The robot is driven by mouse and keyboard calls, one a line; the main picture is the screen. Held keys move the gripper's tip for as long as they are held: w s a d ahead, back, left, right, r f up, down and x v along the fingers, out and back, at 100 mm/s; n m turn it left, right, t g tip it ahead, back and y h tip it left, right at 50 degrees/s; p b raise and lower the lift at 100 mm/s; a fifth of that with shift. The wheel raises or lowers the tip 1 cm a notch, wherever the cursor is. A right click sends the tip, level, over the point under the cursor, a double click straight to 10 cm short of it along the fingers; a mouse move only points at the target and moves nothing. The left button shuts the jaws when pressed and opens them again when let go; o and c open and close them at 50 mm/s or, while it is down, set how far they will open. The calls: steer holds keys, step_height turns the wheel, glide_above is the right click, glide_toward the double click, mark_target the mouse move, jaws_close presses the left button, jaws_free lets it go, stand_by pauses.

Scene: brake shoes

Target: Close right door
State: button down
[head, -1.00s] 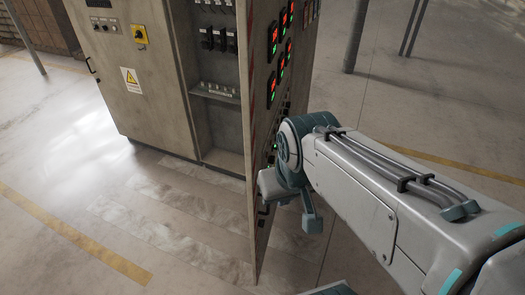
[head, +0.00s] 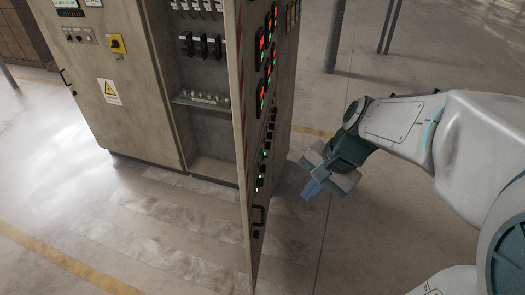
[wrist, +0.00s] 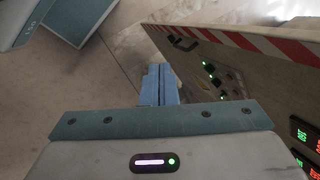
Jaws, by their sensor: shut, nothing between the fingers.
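The right door (head: 262,130) of the grey cabinet stands open in the head view, swung out toward me and seen nearly edge-on. Its outer face carries red and green displays, lit buttons and a dark handle (head: 258,220) near the bottom. My gripper (head: 312,189) is to the right of the door's outer face, apart from it, with its blue fingers together and empty. In the wrist view the shut fingers (wrist: 158,84) point toward the floor, and the door (wrist: 235,75) with its red-and-white striped edge and handle (wrist: 183,42) lies to their right.
The cabinet's left door (head: 125,80) is closed and has a yellow switch and a warning label. The open compartment (head: 208,110) shows breakers and a shelf. Posts (head: 335,40) stand behind at right. The floor around the door is clear.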

steer(key=w+f+m+y, duration=0.4)
steer(key=w+f+m, duration=0.2)
steer(key=w+m, duration=0.55)
steer(key=p, duration=0.1)
glide_toward(251, 185)
step_height(251, 185, down, 5)
steer(key=d, duration=0.1)
steer(key=a, duration=0.1)
steer(key=a+p, duration=0.1)
steer(key=a, duration=0.1)
steer(key=shift+w+a+m+t+y, duration=0.2)
steer(key=shift+m+t+y, duration=0.1)
steer(key=shift+y, duration=0.1)
steer(key=shift+a+p, duration=0.3)
steer(key=shift+a, duration=0.2)
steer(key=shift+w, duration=0.1)
